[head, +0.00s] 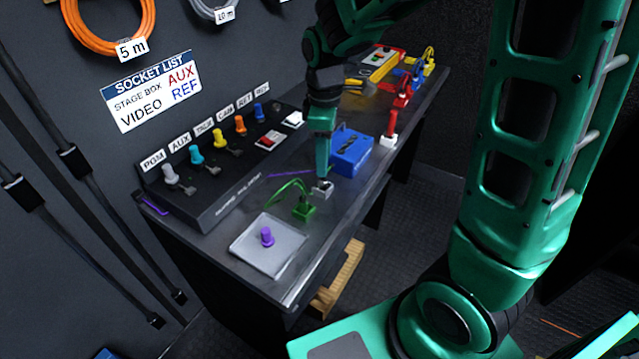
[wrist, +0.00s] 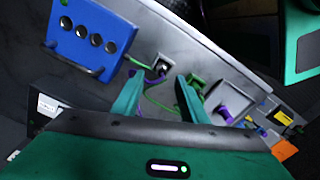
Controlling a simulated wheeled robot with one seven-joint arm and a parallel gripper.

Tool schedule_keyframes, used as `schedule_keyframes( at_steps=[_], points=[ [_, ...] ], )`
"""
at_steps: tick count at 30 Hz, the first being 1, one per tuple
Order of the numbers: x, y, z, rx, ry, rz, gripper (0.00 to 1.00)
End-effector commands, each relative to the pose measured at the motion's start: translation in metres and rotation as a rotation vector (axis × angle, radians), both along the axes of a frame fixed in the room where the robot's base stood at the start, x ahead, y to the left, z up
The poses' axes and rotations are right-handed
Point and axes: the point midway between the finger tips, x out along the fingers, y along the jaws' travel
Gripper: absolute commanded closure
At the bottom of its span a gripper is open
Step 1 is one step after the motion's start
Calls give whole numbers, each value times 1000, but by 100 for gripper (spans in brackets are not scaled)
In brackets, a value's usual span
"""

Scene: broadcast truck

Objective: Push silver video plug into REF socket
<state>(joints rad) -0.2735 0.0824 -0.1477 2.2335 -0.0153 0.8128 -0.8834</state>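The silver video plug (head: 323,188) appears as a small silver block with a dark top on the bench, and it also shows in the wrist view (wrist: 161,66). A purple cable runs from it. My gripper (head: 324,178) points down just above it. In the wrist view my gripper (wrist: 158,78) has its two teal fingers apart, with the plug between and just beyond the tips. The dark socket panel (head: 235,190) stands along the wall with a row of labels above it.
A blue box (head: 352,152) stands close behind my gripper. A green plug (head: 304,210) with a green cable lies close in front. A purple plug (head: 267,237) stands on a pale plate (head: 285,266). A red plug (head: 389,138) and yellow gear (head: 380,65) are farther back.

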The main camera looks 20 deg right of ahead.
Motion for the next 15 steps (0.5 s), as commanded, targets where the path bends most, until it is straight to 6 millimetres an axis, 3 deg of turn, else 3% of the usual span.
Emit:
schedule_keyframes(
  at_steps=[9, 15],
  points=[
    [-4, 3, -39, 0, 5, 0, 61],
    [-4, 3, -52, 0, 2, -1, 61]
  ],
)
